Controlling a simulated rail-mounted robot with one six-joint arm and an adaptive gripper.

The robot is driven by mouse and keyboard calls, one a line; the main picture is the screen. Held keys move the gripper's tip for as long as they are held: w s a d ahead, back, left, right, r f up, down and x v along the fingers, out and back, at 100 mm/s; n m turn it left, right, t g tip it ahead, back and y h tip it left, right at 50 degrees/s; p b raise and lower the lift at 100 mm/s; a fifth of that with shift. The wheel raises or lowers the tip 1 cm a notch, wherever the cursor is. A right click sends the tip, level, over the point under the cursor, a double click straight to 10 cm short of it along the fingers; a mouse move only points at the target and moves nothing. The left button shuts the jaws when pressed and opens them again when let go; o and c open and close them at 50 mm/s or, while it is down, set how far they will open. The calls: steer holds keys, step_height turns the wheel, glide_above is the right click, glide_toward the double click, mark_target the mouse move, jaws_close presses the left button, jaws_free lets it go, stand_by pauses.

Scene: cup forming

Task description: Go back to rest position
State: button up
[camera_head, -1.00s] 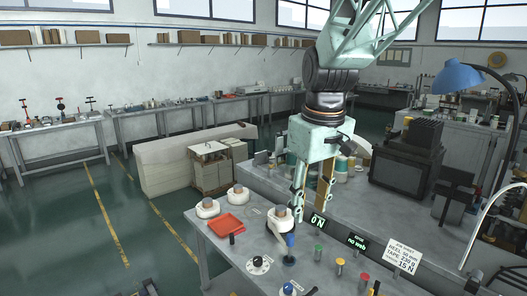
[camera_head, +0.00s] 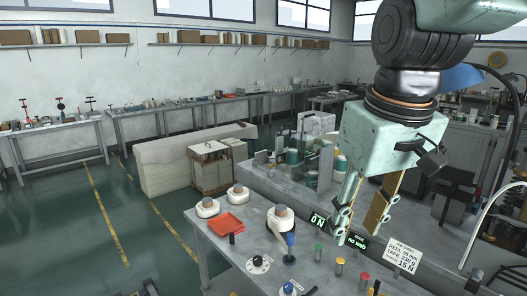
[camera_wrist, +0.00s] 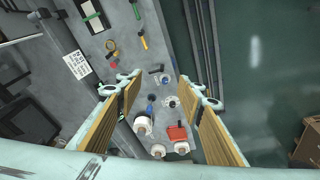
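My gripper (camera_head: 358,218) is in the air above the right back part of the grey workbench (camera_head: 245,255) in the head view. Its two wood-coloured finger pads are spread apart with nothing between them. In the wrist view my gripper (camera_wrist: 168,100) is also open, and the bench lies well below the fingers. The fingers touch nothing that I can see. The displays reading 0 N (camera_head: 317,221) and "no web" (camera_head: 355,242) stand behind the bench, close to the fingers in the picture.
A lamp arm (camera_head: 505,95) curves at the right edge. Open floor (camera_head: 130,215) lies left.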

steer(key=s+d+f+m, duration=0.1)
steer(key=s, duration=0.8)
steer(key=s+d+m+t, duration=0.1)
steer(key=s+d+m, duration=0.1)
steer(key=s, duration=0.7)
steer(key=shift+d+f, duration=0.3)
steer(key=shift+f, duration=0.05)
stand_by(0.6)
